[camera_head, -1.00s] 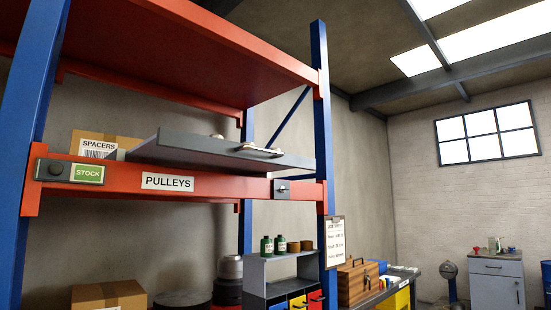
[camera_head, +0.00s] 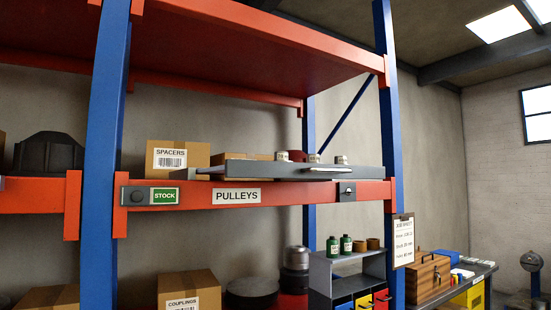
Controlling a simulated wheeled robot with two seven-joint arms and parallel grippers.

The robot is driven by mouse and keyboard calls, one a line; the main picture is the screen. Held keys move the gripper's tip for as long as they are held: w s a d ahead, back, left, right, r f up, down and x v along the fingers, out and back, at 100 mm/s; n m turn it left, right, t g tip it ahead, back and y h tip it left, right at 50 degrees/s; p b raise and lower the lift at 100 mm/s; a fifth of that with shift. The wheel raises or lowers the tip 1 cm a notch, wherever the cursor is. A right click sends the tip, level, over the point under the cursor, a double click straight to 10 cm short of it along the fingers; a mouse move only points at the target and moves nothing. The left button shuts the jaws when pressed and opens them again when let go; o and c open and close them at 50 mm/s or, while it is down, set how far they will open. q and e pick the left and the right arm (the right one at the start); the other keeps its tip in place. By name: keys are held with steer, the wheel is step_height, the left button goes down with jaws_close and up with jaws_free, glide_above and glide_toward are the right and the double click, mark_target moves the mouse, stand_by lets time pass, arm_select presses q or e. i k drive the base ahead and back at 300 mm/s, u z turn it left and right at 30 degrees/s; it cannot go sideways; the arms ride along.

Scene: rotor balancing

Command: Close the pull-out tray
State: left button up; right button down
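The pull-out tray (camera_head: 270,173) is a grey tray on the red shelf beam marked PULLEYS, with a silver handle (camera_head: 327,169) on its front edge. It stands out past the beam towards me. Several small pale cylindrical parts (camera_head: 341,160) show above its rim; their lower parts are hidden. Neither of my grippers is in the view.
Blue uprights (camera_head: 107,150) flank the bay. A SPACERS box (camera_head: 178,157) stands left of the tray. Below are a COUPLINGS box (camera_head: 189,291), a grey bin rack (camera_head: 345,275) with bottles, and a clipboard (camera_head: 403,240) on the right upright. A workbench (camera_head: 470,277) stands at the right.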

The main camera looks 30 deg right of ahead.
mark_target(232, 168)
steer(key=u, duration=0.05)
steer(key=k, duration=0.45)
steer(key=z, duration=0.8)
steer(key=i, duration=0.8)
steer(key=z, duration=0.1)
